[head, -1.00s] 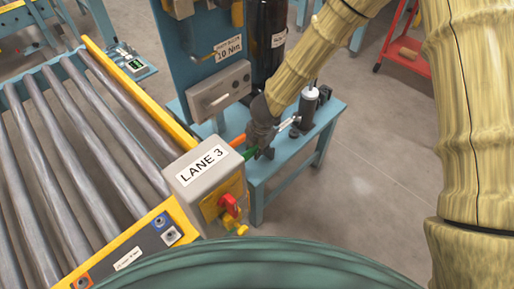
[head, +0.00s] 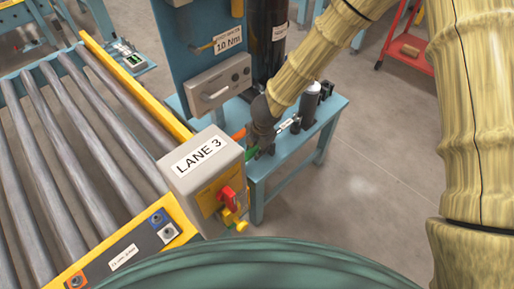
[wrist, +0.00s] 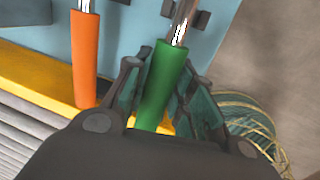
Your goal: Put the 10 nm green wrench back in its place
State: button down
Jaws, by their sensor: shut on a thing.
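The green wrench (wrist: 162,85) shows in the wrist view with its green handle between the fingers of my gripper (wrist: 165,95), which is shut on it. Its metal shaft runs toward the top of that view, and its far end is out of frame. In the head view my gripper (head: 260,140) is low over the blue bench, and only a bit of the green handle (head: 251,154) shows beside it. An orange-handled wrench (wrist: 85,58) lies to the left of the green one, apart from it. A "10 Nm" label (head: 228,39) is on the blue upright panel.
The blue bench (head: 285,157) carries a dark cylinder with a grey top (head: 309,99) right of my gripper. The LANE 3 box (head: 203,170) and roller conveyor (head: 75,150) stand close on the left.

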jog(key=shift+b+x, duration=1.1)
dwell(0.6)
jog(key=c, duration=1.1)
grip_release()
jog(key=shift+s+d, duration=0.15)
jog(key=shift+s, duration=0.05)
jog(key=v, duration=1.2)
